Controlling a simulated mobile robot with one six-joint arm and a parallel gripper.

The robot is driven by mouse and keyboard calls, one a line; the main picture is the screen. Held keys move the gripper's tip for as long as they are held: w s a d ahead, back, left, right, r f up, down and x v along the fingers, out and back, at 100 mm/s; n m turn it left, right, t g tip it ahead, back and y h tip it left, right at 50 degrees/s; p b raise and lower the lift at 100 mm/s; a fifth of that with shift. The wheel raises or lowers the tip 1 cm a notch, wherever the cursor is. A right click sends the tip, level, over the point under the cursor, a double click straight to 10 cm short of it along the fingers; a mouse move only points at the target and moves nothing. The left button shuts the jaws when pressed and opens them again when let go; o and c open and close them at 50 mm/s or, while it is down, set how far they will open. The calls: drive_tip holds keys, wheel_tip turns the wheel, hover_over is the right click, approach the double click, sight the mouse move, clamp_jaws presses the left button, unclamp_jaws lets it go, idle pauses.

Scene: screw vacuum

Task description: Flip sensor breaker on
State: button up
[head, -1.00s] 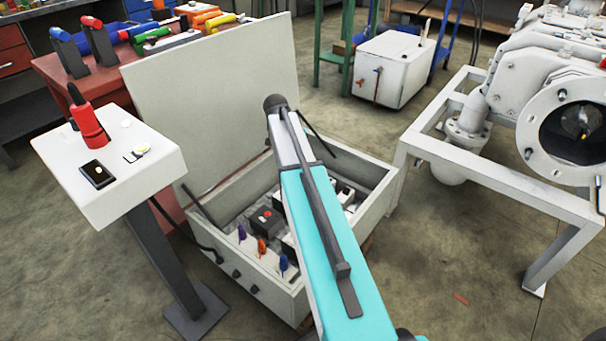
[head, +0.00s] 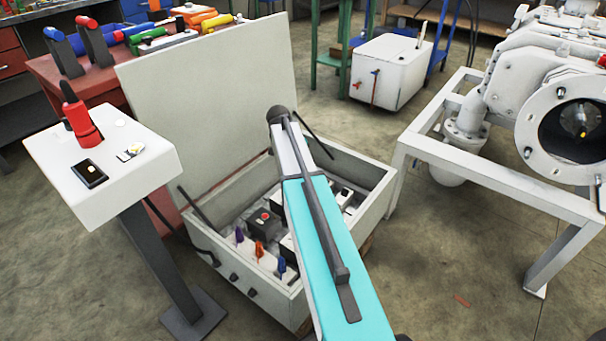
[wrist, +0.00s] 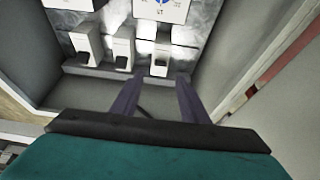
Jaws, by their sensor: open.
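The open cabinet (head: 210,270) stands in the middle of the head view with its large lid (head: 210,90) raised. In the wrist view, several white breakers with dark levers stand in a row: a left one (wrist: 86,42), a middle one (wrist: 122,45) and a right one (wrist: 160,52). No readable label shows which is the sensor breaker. My gripper (wrist: 157,82) is open, its two dark fingers apart and empty. In the picture its tips lie just below the right breaker; I cannot tell whether they touch it. In the head view my arm hides the gripper.
The cabinet's side wall (wrist: 262,60) runs close to the right of the fingers. A white panel with a blue mark (wrist: 163,5) is beyond the breakers. A white pedestal (head: 100,170) stands left of the cabinet, and a white machine frame (head: 480,175) stands right.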

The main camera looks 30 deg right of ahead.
drive_tip(key=b+x, duration=0.2)
drive_tip(key=x, duration=0.6)
drive_tip(key=shift+w+f+b, duration=0.1)
drive_tip(key=shift+f+b, duration=0.2)
drive_tip(key=shift+b, duration=0.05)
clamp_jaws()
drive_tip(key=shift+d, duration=0.1)
